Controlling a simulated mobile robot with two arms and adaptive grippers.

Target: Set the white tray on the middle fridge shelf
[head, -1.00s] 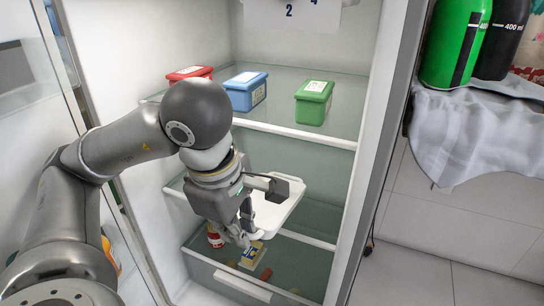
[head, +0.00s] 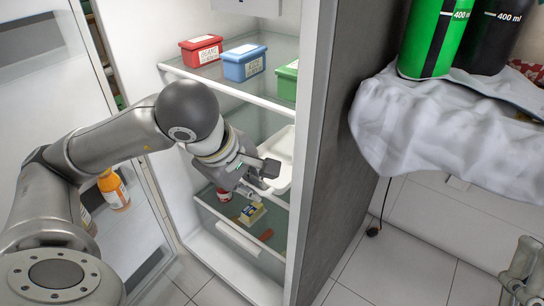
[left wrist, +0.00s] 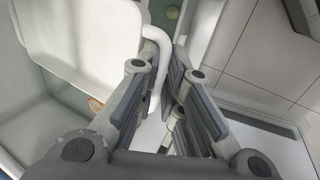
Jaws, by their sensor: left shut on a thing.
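The white tray (head: 284,150) is inside the open fridge, at about the level of the middle shelf (head: 262,122), below the shelf with the coloured boxes. The fridge's side wall hides its right part. In the left wrist view the tray (left wrist: 85,40) fills the upper left, and its white handle runs between the fingers. My left gripper (head: 247,186) is shut on that handle at the tray's near side. Whether the tray rests on the shelf or hangs just above it, I cannot tell. A grey jointed part at the lower right edge seems to be my right gripper (head: 522,272), cut off.
Red (head: 201,51), blue (head: 245,63) and green (head: 287,80) boxes stand on the shelf above. A clear drawer (head: 238,236) with food packages lies below. The open fridge door (head: 40,110) is at left, with bottles. A cloth-covered counter (head: 425,125) with bottles is at right.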

